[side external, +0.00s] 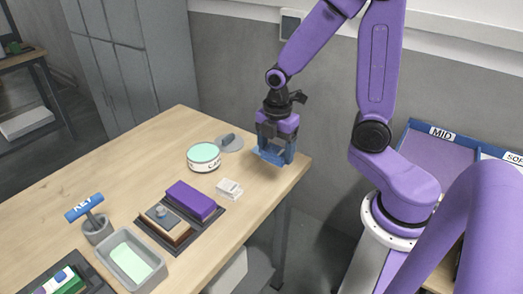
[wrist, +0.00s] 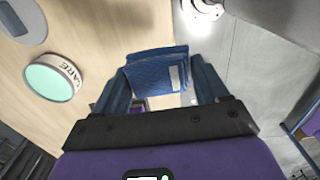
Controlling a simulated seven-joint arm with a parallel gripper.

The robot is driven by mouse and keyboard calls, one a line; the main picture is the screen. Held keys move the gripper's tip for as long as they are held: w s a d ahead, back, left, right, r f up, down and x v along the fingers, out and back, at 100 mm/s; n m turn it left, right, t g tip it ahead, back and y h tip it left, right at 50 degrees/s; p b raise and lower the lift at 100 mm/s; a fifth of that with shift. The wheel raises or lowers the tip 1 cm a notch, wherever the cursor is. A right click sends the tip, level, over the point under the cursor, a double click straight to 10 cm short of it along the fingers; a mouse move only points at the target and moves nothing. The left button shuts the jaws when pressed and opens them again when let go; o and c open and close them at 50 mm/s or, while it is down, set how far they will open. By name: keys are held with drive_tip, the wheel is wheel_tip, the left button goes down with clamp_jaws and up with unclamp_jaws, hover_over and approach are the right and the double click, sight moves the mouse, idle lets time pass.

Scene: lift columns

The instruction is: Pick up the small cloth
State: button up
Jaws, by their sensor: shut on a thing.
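The small cloth (wrist: 155,72) is blue, with a pale label patch on its right part in the wrist view. My gripper (wrist: 158,85) is shut on it, with the cloth between the two blue fingers. In the side external view my gripper (side external: 274,150) is over the far right corner of the wooden table, and the blue cloth (side external: 268,155) shows at its fingertips. I cannot tell for sure whether the cloth is clear of the table top.
A round tin with a pale green lid (side external: 204,156) and a grey disc (side external: 229,142) stand left of my gripper. A small white item (side external: 229,189) and a dark tray with a purple block (side external: 190,201) are nearer. The table's right edge (side external: 287,190) is close.

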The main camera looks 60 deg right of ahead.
drive_tip(key=shift+s+r, duration=0.35)
drive_tip(key=shift+s, duration=0.35)
drive_tip(key=shift+s+r, duration=0.3)
drive_tip(key=shift+s, duration=0.45)
drive_tip(key=shift+s+r, duration=0.35)
drive_tip(key=shift+s, duration=0.35)
drive_tip(key=o, duration=0.3)
drive_tip(key=shift+c, duration=1)
